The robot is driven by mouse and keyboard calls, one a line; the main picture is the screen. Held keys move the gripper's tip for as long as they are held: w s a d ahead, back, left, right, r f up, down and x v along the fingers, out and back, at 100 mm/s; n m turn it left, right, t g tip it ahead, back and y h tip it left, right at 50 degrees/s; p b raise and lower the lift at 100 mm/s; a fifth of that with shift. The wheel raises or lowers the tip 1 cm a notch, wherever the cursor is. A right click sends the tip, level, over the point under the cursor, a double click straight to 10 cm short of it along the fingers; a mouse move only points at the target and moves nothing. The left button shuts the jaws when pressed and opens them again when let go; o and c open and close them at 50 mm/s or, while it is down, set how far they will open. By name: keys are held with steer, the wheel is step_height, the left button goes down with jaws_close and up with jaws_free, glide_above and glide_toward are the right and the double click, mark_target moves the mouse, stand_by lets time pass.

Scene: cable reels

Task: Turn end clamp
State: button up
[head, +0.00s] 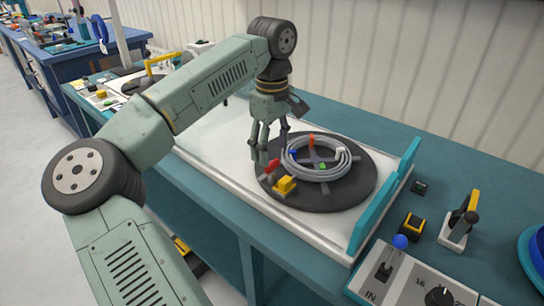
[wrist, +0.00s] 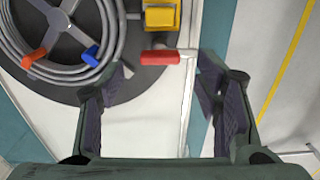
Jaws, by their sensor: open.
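The end clamp appears to be a yellow block (head: 285,185) with a red handle (head: 272,165) beside it, at the near left edge of a dark round turntable (head: 345,195). The wrist view shows the yellow block (wrist: 161,17) at the top and the red handle (wrist: 160,57) just below it, lying sideways with a grey piece at its right end. My gripper (head: 268,150) is open and empty, just above and behind the red handle. In the wrist view its fingers (wrist: 160,85) stand left and right, with the handle between and slightly beyond their tips.
A coil of grey cable (head: 318,175) lies on the turntable among orange, blue, green and white pegs. A teal upright plate (head: 384,210) stands right of it. Further right are a lever (head: 460,220) and a control box (head: 415,285). White board (head: 215,165) lies bare on the left.

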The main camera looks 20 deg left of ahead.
mark_target(272, 163)
step_height(272, 163, up, 8)
steer(key=shift+r, duration=0.2)
stand_by(0.4)
